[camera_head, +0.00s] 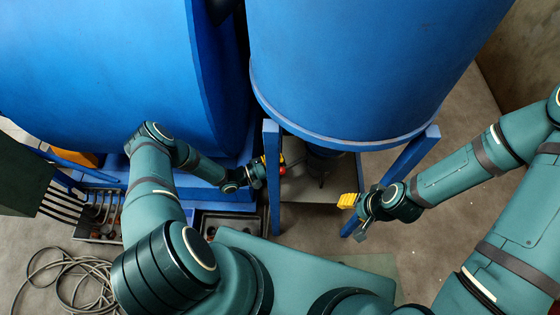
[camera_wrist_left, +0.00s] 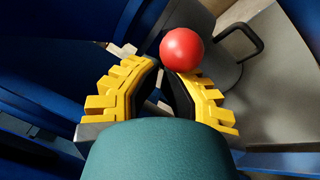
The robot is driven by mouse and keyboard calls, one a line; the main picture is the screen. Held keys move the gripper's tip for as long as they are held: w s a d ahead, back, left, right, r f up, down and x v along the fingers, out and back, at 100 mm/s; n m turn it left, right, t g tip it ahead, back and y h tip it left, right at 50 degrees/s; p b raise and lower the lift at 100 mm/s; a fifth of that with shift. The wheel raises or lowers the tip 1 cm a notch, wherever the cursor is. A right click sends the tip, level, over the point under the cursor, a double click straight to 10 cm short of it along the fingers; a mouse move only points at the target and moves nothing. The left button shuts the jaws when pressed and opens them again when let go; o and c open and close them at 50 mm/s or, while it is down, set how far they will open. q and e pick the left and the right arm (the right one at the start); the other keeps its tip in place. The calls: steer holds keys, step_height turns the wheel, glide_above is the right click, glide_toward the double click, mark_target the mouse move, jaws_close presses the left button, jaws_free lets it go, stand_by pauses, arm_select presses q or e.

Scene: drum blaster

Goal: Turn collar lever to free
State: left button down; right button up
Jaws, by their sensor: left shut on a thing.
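The red ball knob (camera_wrist_left: 182,49) of the collar lever sits at the tips of my left gripper (camera_wrist_left: 162,72) in the left wrist view. The yellow-padded fingers are closed in on the lever from both sides, and its shaft is hidden between them. In the head view my left gripper (camera_head: 264,166) is beside the blue frame post, with a bit of the red knob (camera_head: 282,171) showing. The collar itself is mostly hidden under the blue hopper. My right gripper (camera_head: 348,201) hangs off to the right, away from the lever; its finger gap is unclear.
A large blue drum (camera_head: 110,70) and a blue hopper (camera_head: 360,70) fill the back. Blue posts (camera_head: 273,185) stand near my left gripper. A grey vessel with a dark handle (camera_wrist_left: 240,45) is behind the knob. A coiled cable (camera_head: 65,280) lies on the floor.

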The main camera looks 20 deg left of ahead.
arm_select(q)
steer(key=shift+s+d, duration=0.8)
steer(key=shift+s, duration=0.05)
steer(key=shift+s+a, duration=0.1)
